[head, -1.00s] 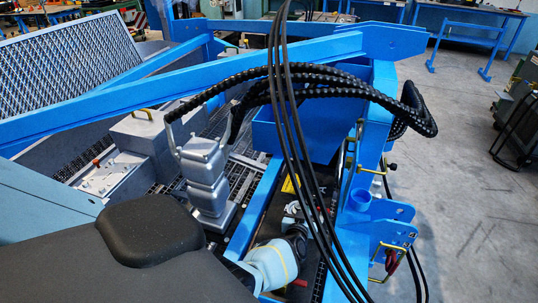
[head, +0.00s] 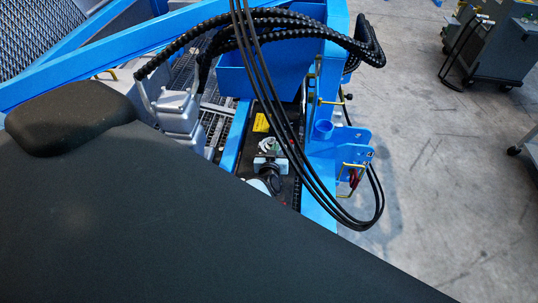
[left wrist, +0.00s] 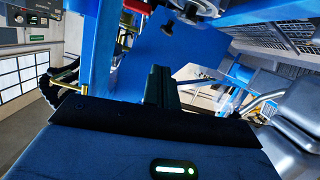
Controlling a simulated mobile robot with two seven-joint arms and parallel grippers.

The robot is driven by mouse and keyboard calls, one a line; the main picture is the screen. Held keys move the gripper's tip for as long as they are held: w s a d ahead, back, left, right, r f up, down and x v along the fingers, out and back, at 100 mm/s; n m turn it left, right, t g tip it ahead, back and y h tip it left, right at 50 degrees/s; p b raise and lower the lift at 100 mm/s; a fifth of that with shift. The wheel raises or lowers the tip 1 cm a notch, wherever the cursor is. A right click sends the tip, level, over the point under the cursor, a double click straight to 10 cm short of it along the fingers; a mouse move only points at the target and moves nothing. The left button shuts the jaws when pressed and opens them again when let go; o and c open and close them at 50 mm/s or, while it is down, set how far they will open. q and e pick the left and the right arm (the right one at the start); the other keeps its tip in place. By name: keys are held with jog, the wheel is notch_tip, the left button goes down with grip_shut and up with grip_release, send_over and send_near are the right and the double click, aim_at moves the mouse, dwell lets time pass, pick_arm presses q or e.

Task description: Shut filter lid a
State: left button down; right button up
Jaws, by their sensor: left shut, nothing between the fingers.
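I cannot pick out filter lid a with certainty in either view. A silver housing (head: 180,112) with black ribbed hoses joined to its top stands left of centre in the head view. My left gripper (left wrist: 161,74) shows in the left wrist view, with its dark fingers together and nothing between them. It points towards a blue panel (left wrist: 195,62), and I cannot tell whether it touches anything. I cannot make out the left gripper in the head view. My right gripper is in neither view.
Black hoses (head: 284,135) hang in a loop across the blue frame (head: 110,72). A blue box (head: 245,82) stands behind them. A large dark surface (head: 200,240) hides the lower part of the head view. Open floor (head: 440,170) lies at the right, with a grey cabinet (head: 495,45).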

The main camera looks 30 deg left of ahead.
pick_arm(q)
jog(key=v, duration=0.3)
jog(key=shift+w, duration=0.1)
dwell(0.4)
jog(key=s+d+m+g+h, duration=0.1)
jog(key=s+d, duration=0.3)
jog(key=s, duration=0.7)
jog(key=s+d+m+g+h, duration=0.2)
jog(key=s+d+m+h, duration=0.2)
jog(key=s, duration=0.7)
jog(key=s+d+m+g+h, duration=0.1)
jog(key=s+d+m+h, duration=0.2)
jog(key=s, duration=0.9)
jog(key=shift+d+f, duration=0.15)
jog(key=shift+d, duration=0.55)
